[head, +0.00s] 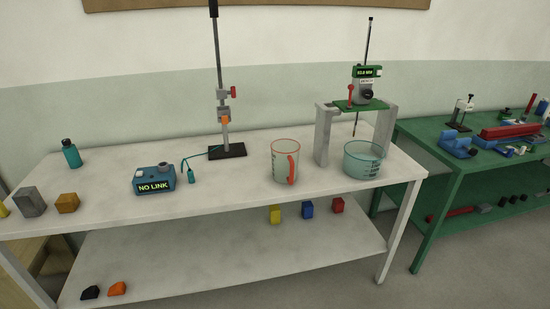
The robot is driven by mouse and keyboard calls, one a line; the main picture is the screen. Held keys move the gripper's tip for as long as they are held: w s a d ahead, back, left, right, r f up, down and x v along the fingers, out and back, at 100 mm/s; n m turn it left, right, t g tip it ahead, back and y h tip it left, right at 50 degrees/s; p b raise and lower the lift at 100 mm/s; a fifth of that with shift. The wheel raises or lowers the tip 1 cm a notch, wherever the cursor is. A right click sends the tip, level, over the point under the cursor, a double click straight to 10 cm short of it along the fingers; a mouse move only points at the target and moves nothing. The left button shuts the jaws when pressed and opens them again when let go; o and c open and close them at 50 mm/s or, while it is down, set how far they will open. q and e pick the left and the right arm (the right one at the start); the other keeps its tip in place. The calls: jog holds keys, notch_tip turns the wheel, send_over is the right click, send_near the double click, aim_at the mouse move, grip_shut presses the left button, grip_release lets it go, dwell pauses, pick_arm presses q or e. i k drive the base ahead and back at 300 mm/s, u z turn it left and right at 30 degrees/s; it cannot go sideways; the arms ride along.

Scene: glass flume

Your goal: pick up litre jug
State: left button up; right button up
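The litre jug (281,162) stands upright on the white bench (225,198), right of the middle of the head view. It is clear with a red-orange rim and a red handle on its right side facing me. Faint marks show on its wall. Neither of my grippers shows in this view.
A clear tub (362,162) stands right of the jug, by a grey frame (323,137) with a gauge. A clamp stand (226,150) is behind left. A blue box (153,179) reading NO LINK is left. The bench in front of the jug is clear.

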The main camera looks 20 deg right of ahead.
aim_at(287, 165)
jog(key=u, duration=0.2)
jog(key=i, duration=1.4)
jog(key=z, duration=0.45)
